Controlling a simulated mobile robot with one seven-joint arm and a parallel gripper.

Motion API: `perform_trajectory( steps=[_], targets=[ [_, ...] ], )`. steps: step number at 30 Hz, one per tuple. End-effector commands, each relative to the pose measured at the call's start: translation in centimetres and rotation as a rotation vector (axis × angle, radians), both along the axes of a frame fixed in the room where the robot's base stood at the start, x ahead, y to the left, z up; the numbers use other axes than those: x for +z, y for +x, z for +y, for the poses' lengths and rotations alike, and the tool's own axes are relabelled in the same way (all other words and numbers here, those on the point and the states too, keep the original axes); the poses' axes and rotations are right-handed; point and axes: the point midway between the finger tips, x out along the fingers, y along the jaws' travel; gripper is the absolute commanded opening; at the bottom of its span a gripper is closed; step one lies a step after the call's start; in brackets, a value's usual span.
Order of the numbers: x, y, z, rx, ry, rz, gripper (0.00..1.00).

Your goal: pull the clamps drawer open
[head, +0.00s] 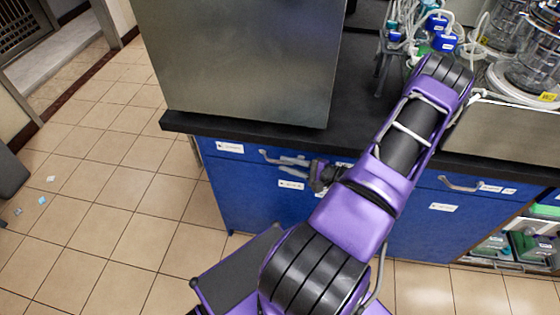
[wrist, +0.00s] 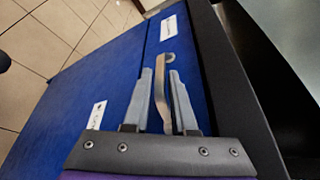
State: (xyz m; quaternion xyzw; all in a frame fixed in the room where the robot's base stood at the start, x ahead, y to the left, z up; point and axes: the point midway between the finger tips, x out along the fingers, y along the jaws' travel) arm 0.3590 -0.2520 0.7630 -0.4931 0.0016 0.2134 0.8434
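The blue drawer front (head: 248,158) under the counter's left part carries a white label whose text is too small to read. Its metal bar handle (head: 270,157) runs across the front. My gripper (head: 293,162) is at this handle, with my arm reaching down over the counter edge. In the wrist view the handle (wrist: 158,82) lies between the two grey fingers of my gripper (wrist: 161,74), one on each side. The fingers are apart, and a narrow gap shows beside the handle. The drawer looks closed, flush with the cabinet (wrist: 85,75).
The dark countertop (head: 352,113) overhangs the drawers and bears a large metal box (head: 240,60) and glass vessels (head: 535,65). Another drawer handle (head: 460,185) is to the right. Open shelves with green-lidded boxes (head: 528,245) stand farther right. The tiled floor at left is mostly clear.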

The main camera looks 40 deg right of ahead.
Motion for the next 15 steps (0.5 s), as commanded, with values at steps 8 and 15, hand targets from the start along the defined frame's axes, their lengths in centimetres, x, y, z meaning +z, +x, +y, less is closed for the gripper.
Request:
perform_trajectory(
  steps=[8, 15],
  targets=[
    [-0.6, 2.6, 1.0, 0.001, 0.0, -0.002, 0.25],
    [-0.6, 2.9, 1.1, 0.0, -0.001, -0.001, 0.25]
  ],
)
